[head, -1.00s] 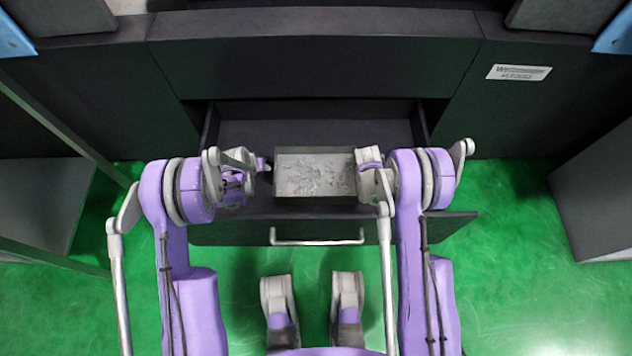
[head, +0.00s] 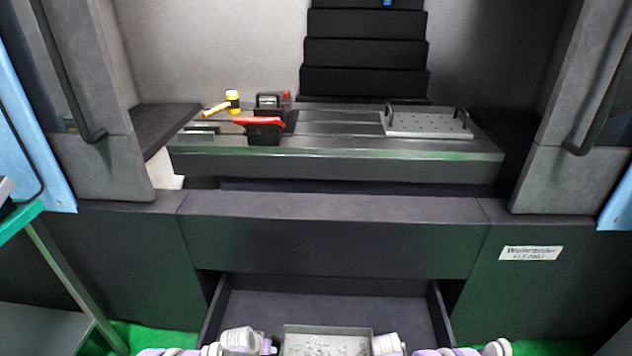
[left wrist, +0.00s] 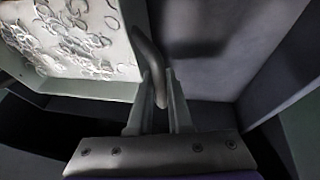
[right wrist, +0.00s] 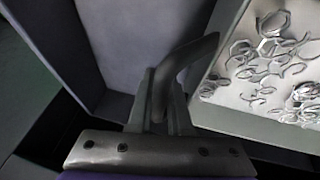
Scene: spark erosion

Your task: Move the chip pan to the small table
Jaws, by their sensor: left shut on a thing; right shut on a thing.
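The chip pan (head: 327,346) is a light grey rectangular tray with curly metal chips in it. It shows at the bottom edge of the head view, over the open drawer, with its near part cut off. My left gripper (left wrist: 160,100) is shut on the curved handle at one end of the pan. My right gripper (right wrist: 168,100) is shut on the handle at the opposite end. In the head view the hands are mostly cut off by the frame. A table with a green edge (head: 22,217) and a lower shelf stands at the far left, only partly in view.
The open dark drawer (head: 335,304) lies around and behind the pan, below the machine front (head: 330,235). Above are a machine bed (head: 340,165) with a yellow mallet (head: 232,99), a red-and-black vise-like item (head: 263,130) and a perforated plate (head: 428,125). Green floor shows at lower left.

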